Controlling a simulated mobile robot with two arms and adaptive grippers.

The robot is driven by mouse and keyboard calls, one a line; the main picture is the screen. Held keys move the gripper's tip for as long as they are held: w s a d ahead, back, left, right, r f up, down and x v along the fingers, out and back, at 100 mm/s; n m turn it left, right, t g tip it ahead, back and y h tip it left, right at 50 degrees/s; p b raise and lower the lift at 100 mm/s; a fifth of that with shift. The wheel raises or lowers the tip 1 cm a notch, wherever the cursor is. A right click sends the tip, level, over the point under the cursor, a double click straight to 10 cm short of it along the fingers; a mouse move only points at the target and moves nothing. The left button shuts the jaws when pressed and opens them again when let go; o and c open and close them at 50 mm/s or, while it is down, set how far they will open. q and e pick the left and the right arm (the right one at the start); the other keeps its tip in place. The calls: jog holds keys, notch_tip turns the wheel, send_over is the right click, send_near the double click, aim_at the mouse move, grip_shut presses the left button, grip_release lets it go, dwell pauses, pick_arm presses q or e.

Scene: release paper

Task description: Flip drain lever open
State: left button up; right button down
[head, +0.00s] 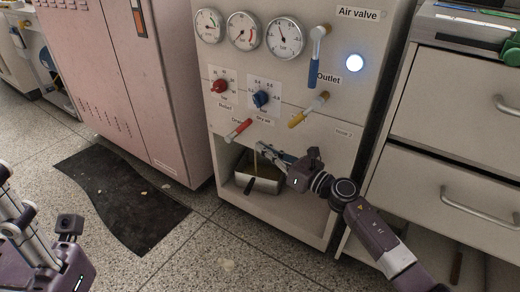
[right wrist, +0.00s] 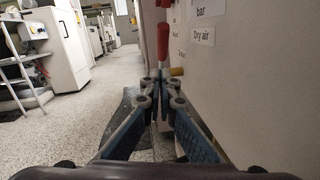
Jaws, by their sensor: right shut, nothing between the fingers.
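The front panel (head: 335,133) of a white cabinet carries several levers. A red-handled lever (head: 238,131) at its lower left slants down to the left, beside a small label I cannot read surely as the drain label. In the right wrist view, the red handle (right wrist: 163,42) shows just above the fingertips. My right gripper (head: 262,148) is below and right of that handle, in front of the cabinet's open lower bay. Its fingers are shut and empty, and contact with the lever cannot be made out. My left arm is at the lower left; its fingers cannot be made out.
A yellow lever (head: 308,109) and a blue outlet lever (head: 314,72) sit right of the red one. Red (head: 219,87) and blue (head: 261,98) knobs are above. A metal tray (head: 268,185) stands in the bay below. Drawers (head: 437,130) stand right; a black mat (head: 120,195) lies left.

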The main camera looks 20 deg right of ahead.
jog(key=r+p+v, duration=0.1)
jog(key=v, duration=0.7)
jog(key=shift+s+d+r+p, duration=0.2)
jog(key=shift+s+d+p, duration=0.1)
jog(key=shift+s+d, duration=0.05)
